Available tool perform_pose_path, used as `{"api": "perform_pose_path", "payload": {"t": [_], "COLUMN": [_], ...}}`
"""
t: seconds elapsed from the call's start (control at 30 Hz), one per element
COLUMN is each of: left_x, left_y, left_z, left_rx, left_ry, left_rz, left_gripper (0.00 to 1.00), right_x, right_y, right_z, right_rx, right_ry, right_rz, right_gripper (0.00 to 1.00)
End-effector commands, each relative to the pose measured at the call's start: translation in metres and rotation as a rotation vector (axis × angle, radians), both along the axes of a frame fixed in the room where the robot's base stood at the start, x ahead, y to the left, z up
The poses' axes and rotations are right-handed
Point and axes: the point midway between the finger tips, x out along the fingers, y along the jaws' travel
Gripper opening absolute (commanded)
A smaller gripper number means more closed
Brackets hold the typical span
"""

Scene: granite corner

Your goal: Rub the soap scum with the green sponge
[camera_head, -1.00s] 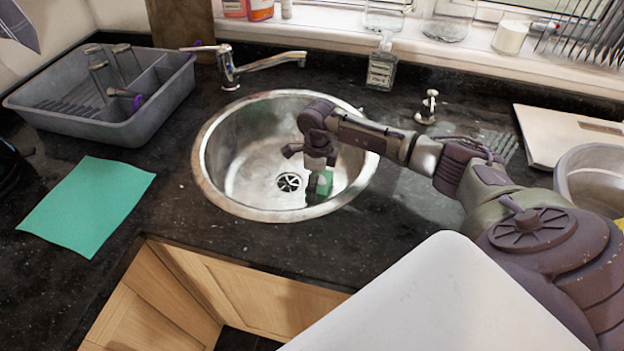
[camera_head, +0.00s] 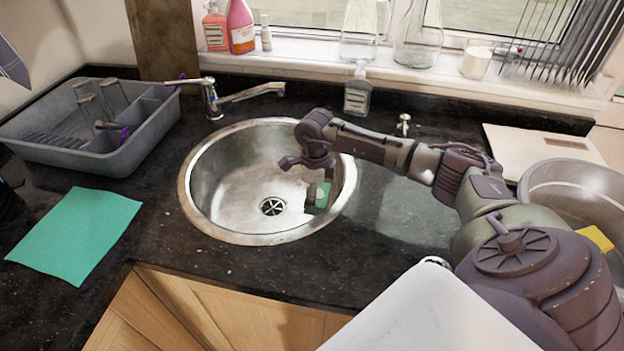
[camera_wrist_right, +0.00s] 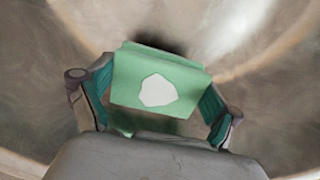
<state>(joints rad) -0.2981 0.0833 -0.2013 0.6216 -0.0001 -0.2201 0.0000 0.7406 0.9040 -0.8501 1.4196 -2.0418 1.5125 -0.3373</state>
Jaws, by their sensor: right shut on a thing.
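The green sponge (camera_head: 311,208) is held by my right gripper (camera_head: 318,186) inside the round steel sink (camera_head: 203,222), right of the drain. In the right wrist view the sponge (camera_wrist_right: 130,78) sits between both fingers of the gripper (camera_wrist_right: 158,98), which are shut on its sides. An irregular white patch shows on the sponge face. Whether the sponge touches the sink wall, I cannot tell. The sink surface has dull, cloudy smears, but I cannot make out a distinct soap scum spot. My left gripper is not in view.
A tap (camera_head: 247,93) stands behind the sink, with a soap bottle (camera_head: 358,93) to its right. A grey dish rack (camera_head: 118,155) and a green cloth (camera_head: 75,235) lie left. Dark counter in front of the sink is clear.

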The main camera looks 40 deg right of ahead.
Motion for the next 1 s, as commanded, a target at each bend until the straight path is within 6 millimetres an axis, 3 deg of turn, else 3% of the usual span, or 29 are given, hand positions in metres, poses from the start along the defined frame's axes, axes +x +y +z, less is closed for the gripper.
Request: {"api": "perform_pose_path", "payload": {"t": [0.3, 1.0], "left_x": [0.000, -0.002], "left_y": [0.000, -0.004], "left_z": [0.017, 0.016], "left_rx": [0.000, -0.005], "left_ry": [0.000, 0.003], "left_rz": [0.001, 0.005], "left_gripper": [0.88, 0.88], "right_x": [0.000, 0.000], "right_y": [-0.009, -0.010], "right_z": [0.029, 0.030], "right_rx": [0.000, 0.001], "right_ry": [-0.001, -0.001], "right_rz": [-0.006, -0.006], "right_gripper": [0.58, 0.58]}}
